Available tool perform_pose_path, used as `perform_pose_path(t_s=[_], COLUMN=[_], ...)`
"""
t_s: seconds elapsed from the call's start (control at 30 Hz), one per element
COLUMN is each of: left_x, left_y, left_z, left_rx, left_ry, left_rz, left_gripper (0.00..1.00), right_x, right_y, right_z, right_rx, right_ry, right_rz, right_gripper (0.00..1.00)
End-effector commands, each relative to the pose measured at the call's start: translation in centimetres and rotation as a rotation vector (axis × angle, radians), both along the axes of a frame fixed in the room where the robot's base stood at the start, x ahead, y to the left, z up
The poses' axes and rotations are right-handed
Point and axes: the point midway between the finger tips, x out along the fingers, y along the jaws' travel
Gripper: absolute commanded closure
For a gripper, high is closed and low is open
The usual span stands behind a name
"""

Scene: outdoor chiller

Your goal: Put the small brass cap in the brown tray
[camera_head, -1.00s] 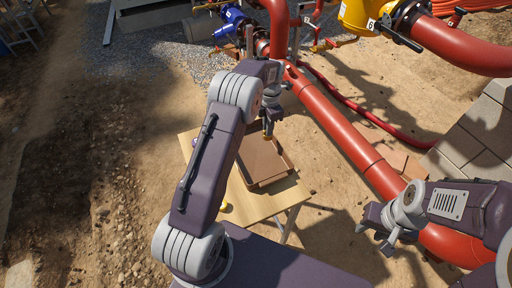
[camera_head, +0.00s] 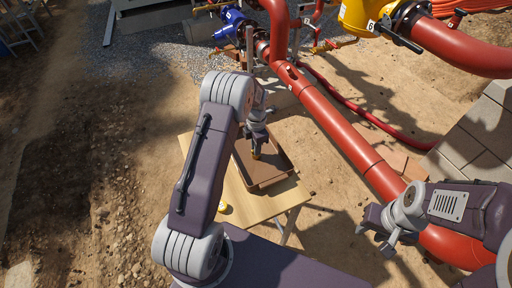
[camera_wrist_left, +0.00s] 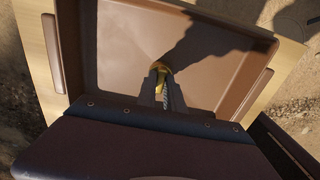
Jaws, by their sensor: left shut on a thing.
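The small brass cap (camera_wrist_left: 159,68) is held between the fingertips of my left gripper (camera_wrist_left: 162,78), which is shut on it. In the head view the left gripper (camera_head: 256,152) points down over the brown tray (camera_head: 277,176), with the cap at its tips. The tray also shows in the left wrist view (camera_wrist_left: 110,52), and its floor is bare around the cap. I cannot tell whether the cap touches the floor. My right gripper (camera_head: 374,232) hangs at the right, away from the table, with its fingers apart and nothing between them.
The tray stands on a light wooden table (camera_head: 250,205). A small yellow object (camera_head: 222,208) lies near the table's front left edge. A large red pipe (camera_head: 345,135) runs just right of the table. Free tabletop shows in front of the tray.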

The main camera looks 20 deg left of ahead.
Motion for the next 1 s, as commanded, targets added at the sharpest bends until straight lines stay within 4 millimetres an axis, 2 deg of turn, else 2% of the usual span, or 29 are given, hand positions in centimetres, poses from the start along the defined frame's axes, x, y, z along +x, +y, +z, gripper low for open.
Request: perform_pose_path(t_s=[0.2, 0.23, 0.3, 0.57, 0.67, 1.0], left_x=[0.0, 0.0, 0.0, 0.0, 0.1, 0.2], left_y=[0.0, 0.0, 0.0, 0.0, 0.0, 0.0], left_z=[-0.4, -0.3, -0.3, 0.0, 1.3, 9.7], left_rx=[0.0, 0.0, 0.0, 0.0, 0.0, 0.001], left_ry=[0.0, 0.0, 0.0, 0.0, -0.003, -0.005], left_rz=[0.0, 0.0, 0.0, 0.0, 0.0, 0.0], left_gripper=[1.0, 0.82, 0.66, 0.66, 0.66, 0.66], right_x=[0.0, 0.0, 0.0, 0.0, 0.0, 0.0], right_y=[0.0, 0.0, 0.0, 0.0, 0.0, 0.0], right_z=[-0.2, -0.2, -0.1, 0.0, 0.0, 0.1], right_rx=[0.0, 0.0, 0.0, 0.0, 0.0, 0.0], right_ry=[0.0, 0.0, 0.0, 0.0, 0.0, 0.0], right_rz=[0.0, 0.0, 0.0, 0.0, 0.0, 0.0], right_gripper=[0.64, 0.64, 0.64, 0.64, 0.64, 0.64])
